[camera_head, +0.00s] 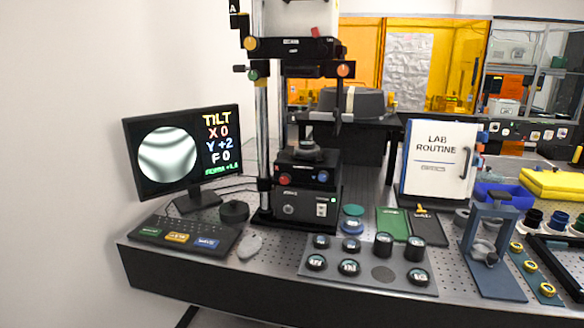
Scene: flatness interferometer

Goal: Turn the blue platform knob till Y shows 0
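The blue platform knob (323,176) is on the front of the black platform block (303,190), to the right of a red knob (285,179). The block stands at the foot of the interferometer column (262,120). The monitor (182,150) to its left shows curved fringes in a round window and the text TILT, X 0, Y +2, F 0, with a smaller green line below. Neither of my grippers shows in the head view, and nothing touches the knob.
A control panel (184,235) with coloured buttons, a dark round puck (234,211) and a grey mouse (249,246) lie left of the block. A tray (340,277) of round optics lies in front. A LAB ROUTINE board (437,158) and a blue stand (492,250) are right.

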